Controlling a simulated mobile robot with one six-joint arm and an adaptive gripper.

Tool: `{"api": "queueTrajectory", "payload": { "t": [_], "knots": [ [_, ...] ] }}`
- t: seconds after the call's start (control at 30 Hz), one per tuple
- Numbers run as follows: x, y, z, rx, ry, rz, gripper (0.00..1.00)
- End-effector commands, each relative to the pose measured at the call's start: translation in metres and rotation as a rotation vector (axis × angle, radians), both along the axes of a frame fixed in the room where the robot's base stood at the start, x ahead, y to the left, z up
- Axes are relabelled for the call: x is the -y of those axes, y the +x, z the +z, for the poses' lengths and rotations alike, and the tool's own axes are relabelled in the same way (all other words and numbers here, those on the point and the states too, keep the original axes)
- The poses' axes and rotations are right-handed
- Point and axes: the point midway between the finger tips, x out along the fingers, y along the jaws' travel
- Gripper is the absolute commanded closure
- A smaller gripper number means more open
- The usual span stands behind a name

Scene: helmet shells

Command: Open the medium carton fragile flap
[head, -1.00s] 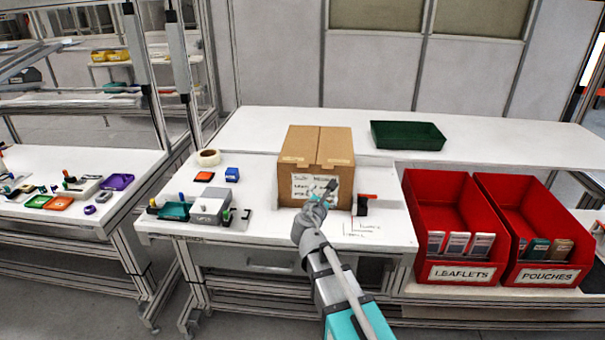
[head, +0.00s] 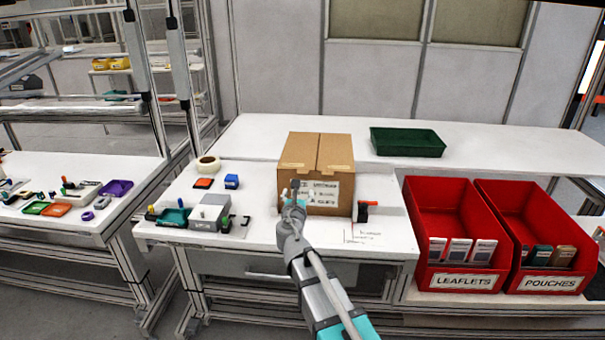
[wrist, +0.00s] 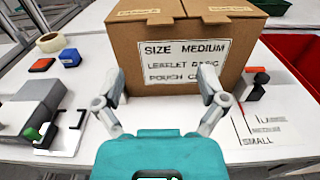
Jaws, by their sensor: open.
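The medium carton (head: 333,165) is a brown cardboard box on the white bench, with its top flaps closed along a central seam. In the wrist view the carton (wrist: 125,62) faces me with a white label (wrist: 186,64) reading "SIZE MEDIUM". Small tan labels, too small to read, sit at the front edge of each top flap, left (wrist: 138,13) and right (wrist: 231,9). My gripper (head: 293,188) is in front of the carton's lower left front. In the wrist view my gripper (wrist: 165,82) is open and empty, its fingers spread before the label. I cannot tell whether they touch the carton.
A tape roll (head: 207,163), a blue box (head: 231,181) and a grey device (head: 210,212) stand left of the carton. A black-and-red tool (head: 366,209) is at its right. Red bins (head: 455,229) stand further right. A green tray (head: 407,142) lies behind.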

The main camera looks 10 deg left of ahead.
Motion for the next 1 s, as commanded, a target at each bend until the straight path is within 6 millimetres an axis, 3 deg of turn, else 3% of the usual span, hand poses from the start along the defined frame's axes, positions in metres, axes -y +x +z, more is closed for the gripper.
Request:
{"api": "queueTrajectory", "payload": {
  "t": [0.7,1.0],
  "knots": [
    [-0.001,0.103,0.000,0.000,0.001,-0.001,0.09],
    [0.000,0.125,0.000,0.000,0.001,-0.001,0.09]
  ]
}}
